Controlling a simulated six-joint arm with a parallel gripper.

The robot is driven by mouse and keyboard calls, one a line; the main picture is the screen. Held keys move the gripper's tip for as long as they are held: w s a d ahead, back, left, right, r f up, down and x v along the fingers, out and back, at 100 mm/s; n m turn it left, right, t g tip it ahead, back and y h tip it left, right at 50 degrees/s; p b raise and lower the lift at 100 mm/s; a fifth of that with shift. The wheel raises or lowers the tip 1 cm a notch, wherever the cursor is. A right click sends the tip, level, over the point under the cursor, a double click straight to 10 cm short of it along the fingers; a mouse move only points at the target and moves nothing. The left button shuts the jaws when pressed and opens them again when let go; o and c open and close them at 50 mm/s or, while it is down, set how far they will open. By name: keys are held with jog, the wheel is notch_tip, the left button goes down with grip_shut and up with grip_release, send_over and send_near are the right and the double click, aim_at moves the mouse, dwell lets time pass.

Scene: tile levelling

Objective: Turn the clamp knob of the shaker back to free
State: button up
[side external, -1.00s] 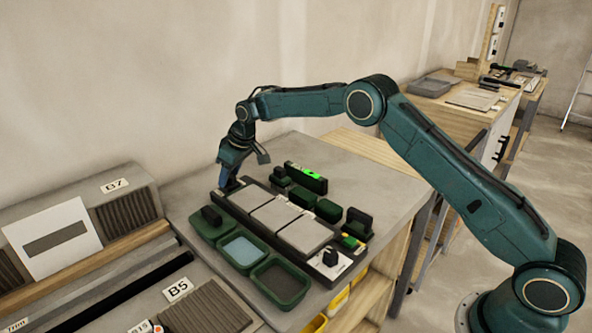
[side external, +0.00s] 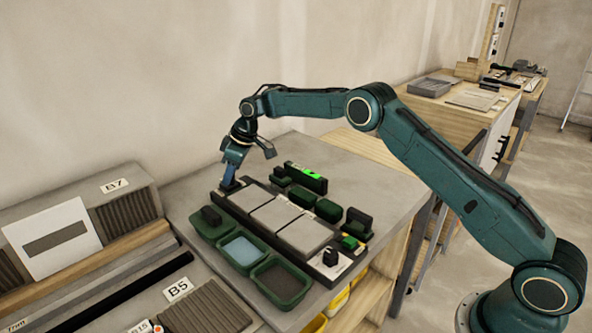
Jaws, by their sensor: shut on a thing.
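The shaker is a long black base (side external: 317,264) with several pale grey tiles (side external: 272,214) in a row on top. My gripper (side external: 230,187) points down at the base's far left end. It is shut on a small part there, which appears to be the clamp knob. The fingers hide most of that knob, so its setting cannot be read. A second black knob (side external: 330,257) stands on a white plate at the base's near end, apart from my gripper.
Green trays (side external: 271,301) line the base's front left side. Behind it are a level with a bright green vial (side external: 306,177), dark green blocks (side external: 328,210) and a black-handled tool (side external: 358,222). A white card (side external: 50,238) leans at left. The bench's back right is clear.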

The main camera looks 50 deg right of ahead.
jog(key=shift+n+g+y, duration=0.3)
jog(key=shift+n, duration=1.2)
jog(key=o, duration=1)
jog(key=shift+d, duration=0.1)
jog(key=shift+v, duration=3.7)
jog(key=shift+w+d, duration=0.1)
